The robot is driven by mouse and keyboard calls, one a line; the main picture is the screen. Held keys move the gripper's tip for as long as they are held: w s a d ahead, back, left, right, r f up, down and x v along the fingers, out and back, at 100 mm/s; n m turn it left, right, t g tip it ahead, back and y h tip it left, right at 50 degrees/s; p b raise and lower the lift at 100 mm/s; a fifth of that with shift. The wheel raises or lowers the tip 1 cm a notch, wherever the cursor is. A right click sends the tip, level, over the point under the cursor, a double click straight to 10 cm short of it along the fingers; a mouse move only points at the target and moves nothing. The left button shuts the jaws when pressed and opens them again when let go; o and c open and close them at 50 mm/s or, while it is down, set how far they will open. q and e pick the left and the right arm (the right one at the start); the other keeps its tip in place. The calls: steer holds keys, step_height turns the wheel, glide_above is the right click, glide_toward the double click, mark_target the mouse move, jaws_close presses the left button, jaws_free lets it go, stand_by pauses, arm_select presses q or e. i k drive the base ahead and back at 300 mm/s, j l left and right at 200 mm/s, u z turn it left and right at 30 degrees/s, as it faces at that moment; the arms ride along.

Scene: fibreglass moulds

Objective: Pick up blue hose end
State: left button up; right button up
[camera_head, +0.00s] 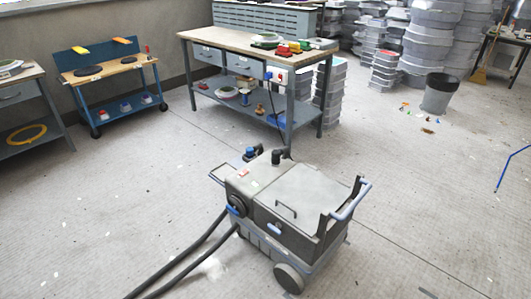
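A grey wheeled vacuum machine (300,205) stands on the floor in the lower middle. Two dark hoses (190,257) run from its left side down to the bottom edge, and their far ends are out of view. A blue fitting (236,208) sits where the hoses meet the machine. A thin bent blue tube (507,168) rests near the right edge, partly cut off. I cannot tell which blue part is the blue hose end. Neither of my grippers is in view.
A workbench (258,50) with tools stands behind the machine. A blue cart (110,80) and another bench (25,97) are at left. A dark bin (438,95), small floor debris (425,119) and stacked grey tubs (428,45) are at back right. Floor is open around the machine.

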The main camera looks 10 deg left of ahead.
mark_target(250, 151)
steer(key=i+j+z, duration=0.2)
steer(key=z, duration=0.3)
steer(key=i+j+z, duration=0.1)
steer(key=j+z, duration=0.35)
